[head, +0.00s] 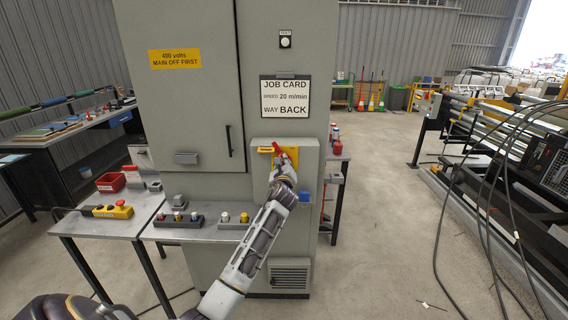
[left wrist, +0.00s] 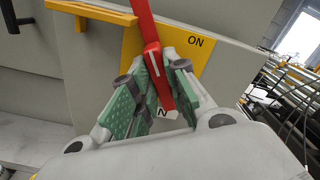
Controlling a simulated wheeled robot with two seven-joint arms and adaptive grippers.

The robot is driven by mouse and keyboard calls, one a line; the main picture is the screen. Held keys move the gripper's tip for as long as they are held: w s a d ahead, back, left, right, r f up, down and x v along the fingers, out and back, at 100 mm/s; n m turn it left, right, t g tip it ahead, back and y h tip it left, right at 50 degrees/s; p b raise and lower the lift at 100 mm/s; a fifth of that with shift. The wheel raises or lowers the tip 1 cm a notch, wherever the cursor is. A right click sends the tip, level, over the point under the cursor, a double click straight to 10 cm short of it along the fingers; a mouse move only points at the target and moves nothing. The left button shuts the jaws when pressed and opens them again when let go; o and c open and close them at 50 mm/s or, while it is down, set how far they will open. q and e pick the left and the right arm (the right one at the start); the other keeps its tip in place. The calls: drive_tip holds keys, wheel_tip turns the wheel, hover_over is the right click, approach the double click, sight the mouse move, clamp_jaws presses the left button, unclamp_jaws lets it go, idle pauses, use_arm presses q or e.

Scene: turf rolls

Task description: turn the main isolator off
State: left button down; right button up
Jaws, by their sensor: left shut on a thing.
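The main isolator's red handle (head: 277,149) is on a yellow plate (head: 292,153) on the small grey box at the cabinet's front right. In the left wrist view the red handle (left wrist: 143,22) is a long bar with a white line, leaning slightly from upright, its upper end to the left. The word ON shows on the yellow plate (left wrist: 205,62) to the right of it. My left gripper (head: 284,168) is shut on the handle; its green pads (left wrist: 154,80) lie on both sides of it. The handle's lower part is partly hidden by the fingers. My right gripper is not in view.
The grey cabinet (head: 188,110) carries a yellow warning sign (head: 174,58) and a job card (head: 282,98). Benches with button boxes (head: 113,211) stand at the left. A roller machine (head: 480,130) with hanging cables is at the right. The floor between is mostly clear.

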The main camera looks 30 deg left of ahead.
use_arm(q)
drive_tip(key=n, duration=0.3)
drive_tip(key=shift+f, duration=0.1)
drive_tip(key=n, duration=0.3)
drive_tip(key=shift+a+f+b, duration=0.1)
drive_tip(key=shift+b, duration=0.2)
drive_tip(key=n+b, duration=0.1)
drive_tip(key=n, duration=0.3)
drive_tip(key=shift+s+f+n, duration=0.1)
drive_tip(key=shift+f+n, duration=0.05)
drive_tip(key=shift+n, duration=0.75)
drive_tip(key=c, duration=1.4)
unclamp_jaws()
drive_tip(key=shift+a, duration=0.1)
drive_tip(key=shift+s, duration=0.1)
drive_tip(key=shift+v, duration=5.95)
